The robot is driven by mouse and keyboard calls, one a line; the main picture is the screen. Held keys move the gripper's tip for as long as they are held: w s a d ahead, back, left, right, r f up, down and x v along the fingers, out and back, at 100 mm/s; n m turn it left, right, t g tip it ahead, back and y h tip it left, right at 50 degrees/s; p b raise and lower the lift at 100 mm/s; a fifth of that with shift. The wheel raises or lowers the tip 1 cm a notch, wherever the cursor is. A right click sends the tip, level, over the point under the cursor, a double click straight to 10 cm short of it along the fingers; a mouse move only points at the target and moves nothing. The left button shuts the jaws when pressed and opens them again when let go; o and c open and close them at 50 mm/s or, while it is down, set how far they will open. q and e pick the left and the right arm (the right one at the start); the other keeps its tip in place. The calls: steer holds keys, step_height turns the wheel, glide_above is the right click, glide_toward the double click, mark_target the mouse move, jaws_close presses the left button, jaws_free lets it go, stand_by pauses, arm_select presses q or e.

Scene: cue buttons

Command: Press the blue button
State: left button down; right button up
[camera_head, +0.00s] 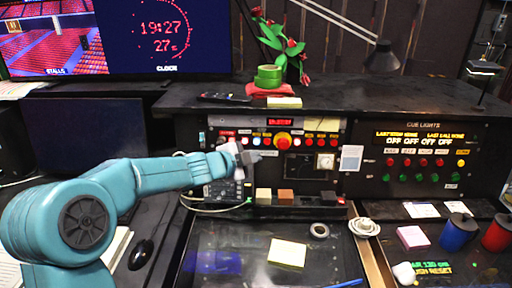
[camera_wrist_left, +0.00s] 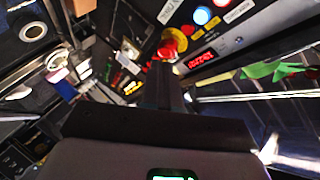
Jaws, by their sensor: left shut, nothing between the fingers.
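The blue button (camera_wrist_left: 202,15) shows in the left wrist view near the top edge, on the grey control panel, beside a white button (camera_wrist_left: 222,2) and a large red button with a yellow base (camera_wrist_left: 173,42). In the head view the large red button (camera_head: 283,141) stands out in the panel's row of small buttons; the blue one is too small there to pick out surely. My left gripper (camera_head: 250,157) is shut and empty, in front of the panel, left of and slightly below the large red button. Its dark fingers (camera_wrist_left: 163,88) point toward the panel in the wrist view. My right gripper is not in view.
A red display (camera_head: 280,123) sits above the button row. Small blocks (camera_head: 285,195) stand on a ledge below the gripper. A cue lights panel (camera_head: 422,155) is at the right.

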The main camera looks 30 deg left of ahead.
mark_target(257, 141)
arm_select(q)
steer(key=w+a+p, duration=0.1)
steer(key=w+p, duration=0.1)
steer(key=w+a+f+p, duration=0.1)
steer(key=w+p, duration=0.1)
steer(key=w+a+p, duration=0.2)
steer(key=w, duration=0.1)
steer(key=shift+w+f, duration=0.1)
steer(key=shift+f, duration=0.05)
stand_by(0.7)
stand_by(0.4)
